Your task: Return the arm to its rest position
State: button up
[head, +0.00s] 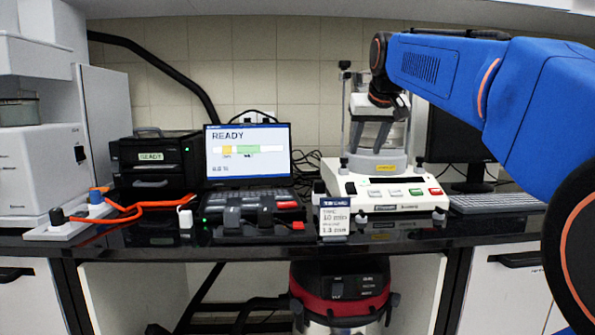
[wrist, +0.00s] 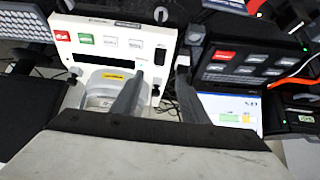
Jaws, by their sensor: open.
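My blue arm (head: 440,75) reaches in from the right in the head view, raised above the bench. My gripper (head: 372,147) points down in front of the sieve shaker (head: 400,201), a white machine with coloured buttons and a clear column on top. In the wrist view the two fingers of the gripper (wrist: 160,70) are apart, with nothing seen between them. That view shows the shaker (wrist: 104,45) upside down, with its round grey base (wrist: 104,88) beside one finger. Whether a finger touches the shaker cannot be told.
A screen reading READY (head: 247,152) stands left of the shaker, beside a black box unit (head: 157,160). A label card (head: 334,216) stands at the bench's front. A dark monitor (head: 457,150) and keyboard (head: 497,203) are behind and right. A red vacuum (head: 340,290) sits below.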

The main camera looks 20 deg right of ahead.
jog(key=s+a+f+n+g, duration=0.1)
jog(key=s+a+f, duration=0.4)
jog(key=s+f, duration=0.4)
jog(key=s+a+f+n+y, duration=0.1)
jog(key=s+a+f, duration=0.4)
jog(key=s+f, duration=0.4)
jog(key=s+a+f+n+g+y, duration=0.1)
jog(key=s+a+f, duration=0.4)
jog(key=s+f, duration=0.5)
notch_tip(320, 180, down, 10)
jog(key=shift+r+g, duration=0.1)
jog(key=shift+g, duration=0.2)
jog(key=shift+s+a, duration=0.1)
